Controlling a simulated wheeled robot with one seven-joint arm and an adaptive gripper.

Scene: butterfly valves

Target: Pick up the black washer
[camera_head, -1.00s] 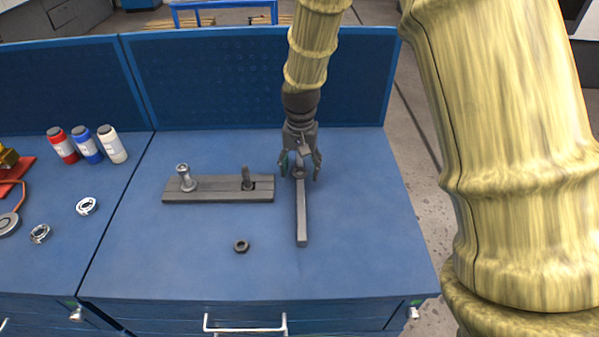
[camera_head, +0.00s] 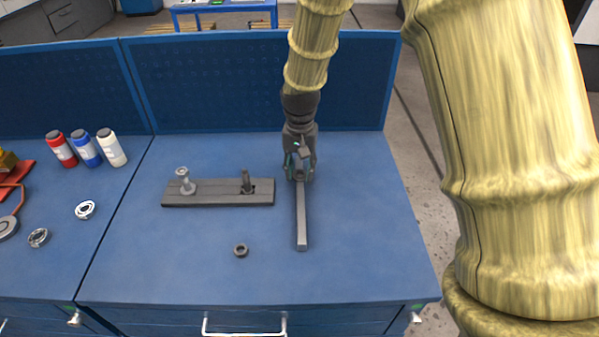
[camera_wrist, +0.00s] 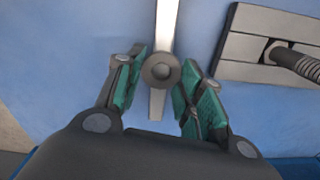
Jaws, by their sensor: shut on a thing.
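In the head view my gripper (camera_head: 299,176) points down at the far end of the grey bar (camera_head: 301,225) and hides the washer there. I cannot tell whether the washer rests on the bar or is slightly above it.
A grey plate (camera_head: 215,198) with a bolt (camera_head: 186,182) and a threaded stud (camera_head: 246,182) lies left of my gripper. A small dark ring or nut (camera_head: 240,250) lies in front. Metal rings (camera_head: 85,210) and bottles (camera_head: 88,150) stand further left. The right tabletop is clear.

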